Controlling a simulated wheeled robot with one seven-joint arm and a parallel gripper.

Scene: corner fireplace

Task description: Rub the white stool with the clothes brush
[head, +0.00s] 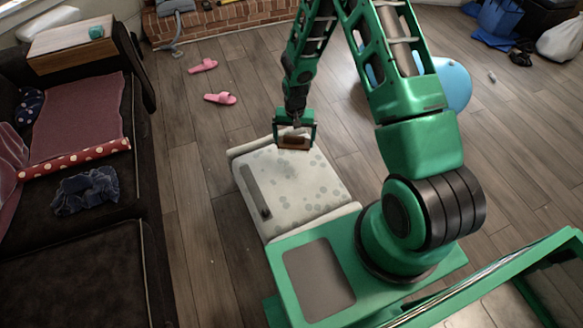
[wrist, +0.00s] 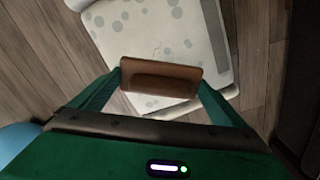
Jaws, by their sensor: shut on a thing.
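The white stool (head: 315,190) stands on the floor just in front of my base, its pale top marked with grey spots. It also fills the upper middle of the wrist view (wrist: 150,35). My gripper (head: 294,136) is over the stool's far edge, shut on the brown clothes brush (head: 293,143). In the wrist view the brush (wrist: 160,76) lies crosswise between the two green fingers (wrist: 160,85). I cannot tell whether the brush touches the stool. A dark grey strip with a small dark end (head: 255,190) lies along the left of the stool top.
A dark sofa (head: 70,245) with a crumpled blue cloth (head: 88,190) runs along the left. Pink slippers (head: 220,98) lie on the wooden floor beyond the stool. A blue round object (head: 455,84) is partly behind my arm. Bags (head: 563,40) stand far right.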

